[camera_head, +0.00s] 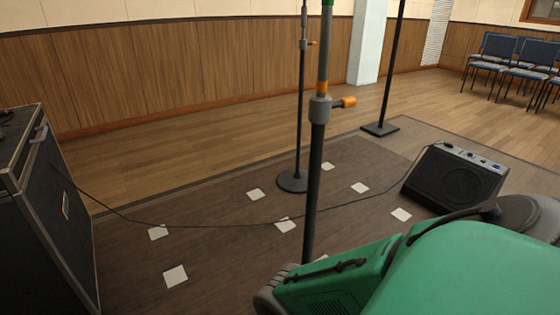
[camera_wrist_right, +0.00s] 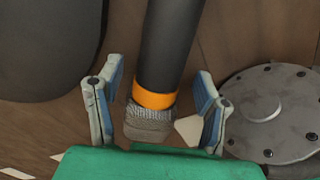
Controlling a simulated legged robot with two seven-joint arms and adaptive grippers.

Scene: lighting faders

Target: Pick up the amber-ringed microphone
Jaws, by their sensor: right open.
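In the right wrist view, the amber-ringed microphone (camera_wrist_right: 169,50) has a dark handle, an orange ring and a grey mesh head. It runs down from the top edge, with the ring and mesh low in the picture. My right gripper (camera_wrist_right: 158,82) is open, with one finger on each side of the microphone. Gaps show between the fingers and the handle, and I see no grip on it. I cannot make out the microphone or the fingers in the head view, where my green arm fills the lower right. My left gripper is not in view.
A near stand (camera_head: 314,170) with an orange band and knob rises beside my arm. A second stand (camera_head: 300,120) and a third stand base (camera_head: 380,128) are behind. A wedge speaker (camera_head: 455,180) is at right, a black case (camera_head: 45,225) at left. A cable crosses the floor.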

